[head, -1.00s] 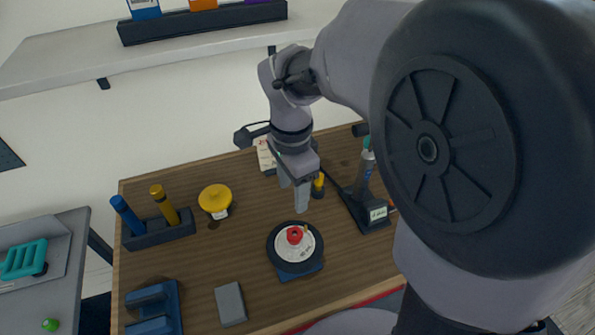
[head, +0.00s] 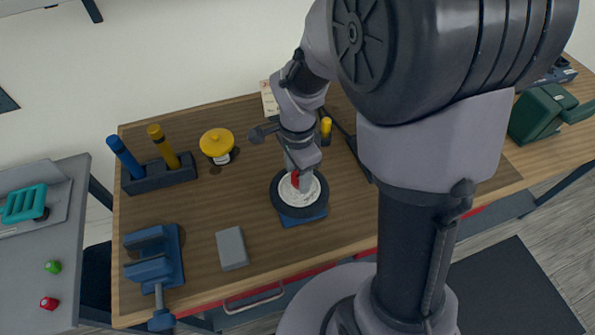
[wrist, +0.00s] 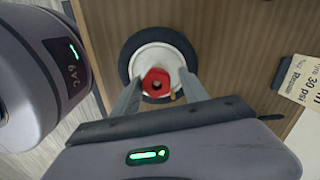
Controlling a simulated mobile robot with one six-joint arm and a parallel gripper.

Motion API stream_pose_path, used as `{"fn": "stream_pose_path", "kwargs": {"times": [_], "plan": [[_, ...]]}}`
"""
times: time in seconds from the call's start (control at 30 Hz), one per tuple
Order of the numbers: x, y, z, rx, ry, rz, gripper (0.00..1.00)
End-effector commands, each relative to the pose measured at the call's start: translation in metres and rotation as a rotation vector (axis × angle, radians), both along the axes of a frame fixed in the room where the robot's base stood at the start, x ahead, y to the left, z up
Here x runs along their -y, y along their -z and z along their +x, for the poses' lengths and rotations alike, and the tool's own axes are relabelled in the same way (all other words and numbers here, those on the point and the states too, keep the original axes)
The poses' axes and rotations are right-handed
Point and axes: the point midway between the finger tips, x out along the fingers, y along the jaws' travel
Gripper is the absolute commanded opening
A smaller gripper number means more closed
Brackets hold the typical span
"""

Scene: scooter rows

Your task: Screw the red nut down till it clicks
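The red nut (wrist: 150,76) sits at the centre of a small wheel's pale hub (wrist: 180,60). The wheel has a black tyre (head: 321,203) and lies flat on a blue base (head: 305,220) on the wooden bench. My gripper (wrist: 161,76) points down over the hub, with one finger on each side of the nut. The fingers are apart; a gap shows between the right finger and the nut, while the left fingertip is close to it. In the head view the fingers partly hide the nut (head: 295,181). A small brass-coloured valve stem (wrist: 174,95) stands beside it.
A grey block (head: 231,249) and a blue vise (head: 154,258) are left of the wheel. A yellow-capped container (head: 216,142) and a rack with blue and yellow handles (head: 160,178) stand farther back.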

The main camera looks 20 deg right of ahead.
Motion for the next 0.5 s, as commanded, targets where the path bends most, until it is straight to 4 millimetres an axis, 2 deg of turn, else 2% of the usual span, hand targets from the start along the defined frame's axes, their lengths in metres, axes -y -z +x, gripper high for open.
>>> {"fn": "stream_pose_path", "kwargs": {"times": [0.03, 0.23, 0.37, 0.5], "plan": [[0.0000, -0.0001, 0.0000, 0.000, 0.000, 0.000, 0.41], [0.0000, -0.0005, 0.0008, 0.002, -0.001, 0.000, 0.01], [0.0000, -0.0005, 0.0015, 0.004, 0.006, 0.000, 0.00], [0.0000, 0.0013, 0.0025, 0.008, 0.104, 0.000, 0.00]]}}
